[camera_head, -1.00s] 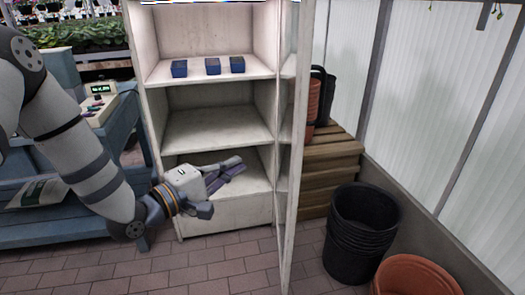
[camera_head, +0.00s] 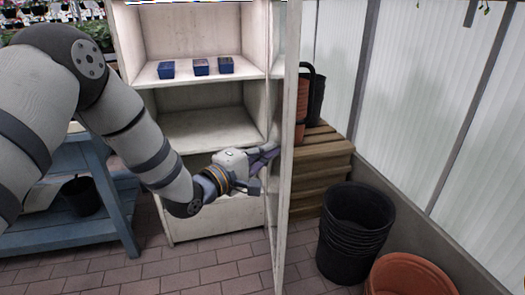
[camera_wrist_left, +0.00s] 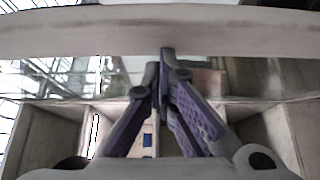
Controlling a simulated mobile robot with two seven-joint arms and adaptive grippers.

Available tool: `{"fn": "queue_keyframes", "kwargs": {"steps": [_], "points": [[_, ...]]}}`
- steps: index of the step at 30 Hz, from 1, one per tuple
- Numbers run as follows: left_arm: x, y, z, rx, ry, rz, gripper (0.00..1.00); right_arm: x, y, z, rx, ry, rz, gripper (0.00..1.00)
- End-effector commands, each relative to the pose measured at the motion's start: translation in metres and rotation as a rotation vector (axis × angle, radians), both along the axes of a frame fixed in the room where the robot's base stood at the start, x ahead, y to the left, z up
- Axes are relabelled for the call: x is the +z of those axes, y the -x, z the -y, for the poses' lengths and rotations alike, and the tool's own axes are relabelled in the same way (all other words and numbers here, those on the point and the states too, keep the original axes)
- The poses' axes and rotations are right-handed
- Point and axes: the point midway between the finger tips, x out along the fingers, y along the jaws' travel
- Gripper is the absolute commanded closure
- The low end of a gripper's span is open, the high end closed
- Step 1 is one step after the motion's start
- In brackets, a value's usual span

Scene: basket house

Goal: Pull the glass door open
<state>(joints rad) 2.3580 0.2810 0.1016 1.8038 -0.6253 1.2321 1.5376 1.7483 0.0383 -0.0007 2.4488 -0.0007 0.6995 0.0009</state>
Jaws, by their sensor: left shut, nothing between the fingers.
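The glass door (camera_head: 284,190) of the white cabinet (camera_head: 190,220) stands swung out toward me, seen nearly edge-on at the cabinet's right side. My left gripper (camera_head: 277,150) is shut and empty, its fingertips at the inner face of the door, below the middle shelf. The door hides part of the fingertips' surroundings. In the left wrist view the shut fingers (camera_wrist_left: 163,75) point at the glass and the door's pale frame bar (camera_wrist_left: 160,35). I cannot tell whether they touch it. My right gripper is not in view.
Several small blue boxes (camera_head: 200,67) sit on an upper shelf. Black pots (camera_head: 352,232) and a terracotta pot (camera_head: 410,275) stand on the floor right of the door, before wooden crates (camera_head: 322,165). A blue bench (camera_head: 75,240) is at left. Brick floor before the cabinet is clear.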

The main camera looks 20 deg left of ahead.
Motion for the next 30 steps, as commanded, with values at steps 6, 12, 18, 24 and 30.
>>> {"fn": "queue_keyframes", "kwargs": {"steps": [6,12,18,24,30], "points": [[-0.002,-0.006,0.014,-0.002,-0.001,0.0,1.0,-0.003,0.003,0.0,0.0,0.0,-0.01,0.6],[-0.006,-0.027,0.067,-0.002,-0.003,-0.001,1.0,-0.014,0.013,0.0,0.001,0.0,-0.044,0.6],[-0.011,-0.054,0.121,-0.001,-0.005,-0.006,1.0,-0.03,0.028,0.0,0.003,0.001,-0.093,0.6],[-0.015,-0.085,0.168,0.001,-0.004,-0.008,1.0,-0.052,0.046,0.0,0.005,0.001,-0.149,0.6],[-0.006,-0.104,0.196,0.0,-0.001,-0.003,1.0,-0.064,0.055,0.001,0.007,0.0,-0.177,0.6]]}}
